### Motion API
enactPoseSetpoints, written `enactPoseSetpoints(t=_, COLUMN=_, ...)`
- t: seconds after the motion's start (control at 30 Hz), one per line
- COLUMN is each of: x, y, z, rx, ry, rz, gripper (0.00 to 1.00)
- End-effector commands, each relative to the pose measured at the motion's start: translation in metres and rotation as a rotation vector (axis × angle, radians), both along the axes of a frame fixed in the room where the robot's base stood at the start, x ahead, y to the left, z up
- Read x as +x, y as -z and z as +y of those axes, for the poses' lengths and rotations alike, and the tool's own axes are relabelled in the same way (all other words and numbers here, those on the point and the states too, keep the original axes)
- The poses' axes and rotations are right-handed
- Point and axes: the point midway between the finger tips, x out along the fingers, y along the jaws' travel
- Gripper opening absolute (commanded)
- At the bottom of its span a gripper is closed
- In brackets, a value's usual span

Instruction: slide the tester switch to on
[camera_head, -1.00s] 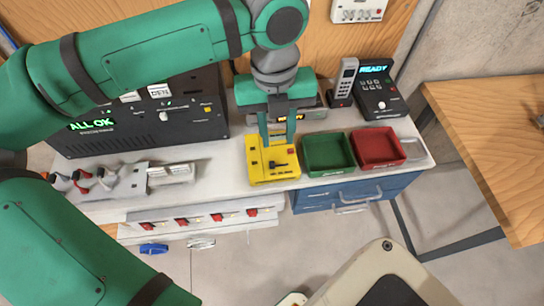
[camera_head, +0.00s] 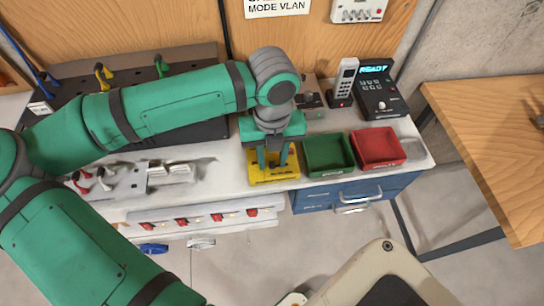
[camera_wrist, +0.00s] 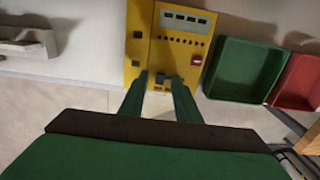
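The yellow tester (camera_head: 273,178) lies on the white bench below my gripper, left of the green tray. In the wrist view, the tester (camera_wrist: 190,42) shows a display, a row of small dark dots, a red button and dark controls. My gripper (camera_head: 273,158) points down over the tester and hides part of its top. In the wrist view, my gripper (camera_wrist: 160,77) has its two green fingers apart, with a small dark knob (camera_wrist: 159,77) showing between the tips. I cannot tell whether the fingers touch the knob or which position the switch is in.
A green tray (camera_head: 305,169) and a red tray (camera_head: 400,159) stand to the right of the tester. A dark device reading READY (camera_head: 374,92) and a handset (camera_head: 346,78) stand behind them. Metal parts (camera_head: 127,182) lie to the left.

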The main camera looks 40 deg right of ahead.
Motion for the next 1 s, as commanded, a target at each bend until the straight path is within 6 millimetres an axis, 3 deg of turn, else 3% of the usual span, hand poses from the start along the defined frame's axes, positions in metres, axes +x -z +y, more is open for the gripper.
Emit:
enactPoseSetpoints(t=0.27, x=0.0, y=0.001, z=0.0, rx=0.0, ry=0.0, rz=0.0, gripper=0.3)
enactPoseSetpoints(t=0.4, x=0.0, y=0.001, z=0.0, rx=0.0, ry=0.0, rz=0.0, gripper=0.0)
enactPoseSetpoints(t=1.0, x=-0.009, y=0.001, z=-0.016, rx=-0.001, ry=0.0, rz=0.001, gripper=0.0)
